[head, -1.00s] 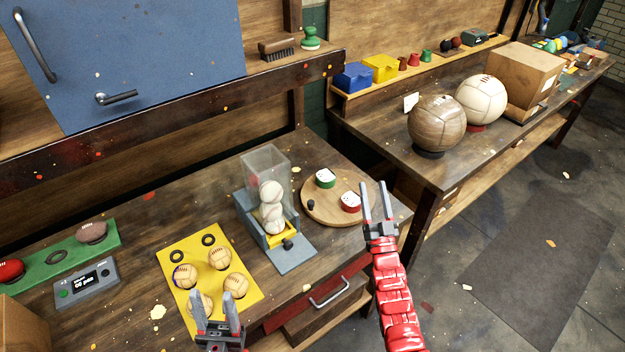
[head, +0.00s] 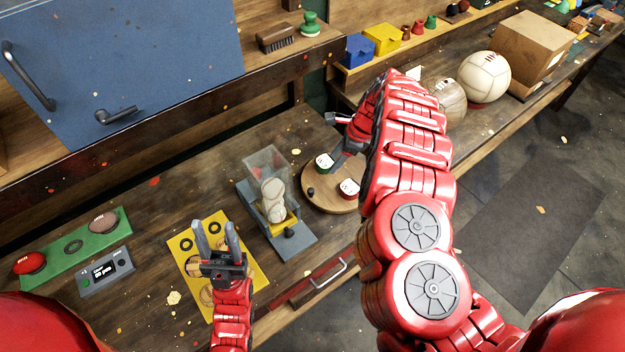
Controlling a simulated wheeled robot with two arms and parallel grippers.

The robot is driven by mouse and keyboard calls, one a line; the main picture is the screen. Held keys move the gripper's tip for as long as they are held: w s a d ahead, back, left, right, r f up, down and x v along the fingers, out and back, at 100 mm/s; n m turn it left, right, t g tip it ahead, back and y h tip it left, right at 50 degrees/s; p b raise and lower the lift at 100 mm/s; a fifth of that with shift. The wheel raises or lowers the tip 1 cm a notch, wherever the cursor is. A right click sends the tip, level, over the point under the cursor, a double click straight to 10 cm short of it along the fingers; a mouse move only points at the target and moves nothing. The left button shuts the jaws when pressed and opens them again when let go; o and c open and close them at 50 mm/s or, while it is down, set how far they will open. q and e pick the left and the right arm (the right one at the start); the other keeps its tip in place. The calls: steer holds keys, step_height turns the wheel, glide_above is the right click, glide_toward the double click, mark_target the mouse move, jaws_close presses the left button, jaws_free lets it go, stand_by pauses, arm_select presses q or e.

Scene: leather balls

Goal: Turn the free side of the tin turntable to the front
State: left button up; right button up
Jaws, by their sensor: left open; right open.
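The tin turntable (head: 326,204) is a round wooden disc on the workbench. A green tin (head: 324,165) with a white top sits toward its back left, and a red tin (head: 349,189) with a white top sits toward its right front. A small dark knob (head: 311,192) is at its left edge. The bare part of the disc that shows is at the front left. My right gripper (head: 334,136) is open beside the back of the turntable, above the green tin. My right arm hides the disc's back right. My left gripper (head: 215,230) is open above a yellow board, away from the turntable.
A ball dispenser (head: 284,236) with stacked pale balls stands close left of the turntable. The yellow board (head: 183,252) holds several balls. A drawer handle (head: 329,274) sticks out at the bench front. A blue cabinet (head: 120,60) overhangs at the back left.

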mark_target(311, 190)
steer(key=b+x, duration=0.3)
steer(key=x, duration=0.2)
steer(key=b+x, duration=0.4)
steer(key=x, duration=0.1)
steer(key=b+x, duration=0.4)
steer(key=x, duration=0.2)
steer(key=shift+s+d+f, duration=0.1)
steer(key=shift+d, duration=0.25)
steer(key=shift+a+f+b, duration=0.4)
steer(key=shift+f+b, duration=0.15)
jaws_close()
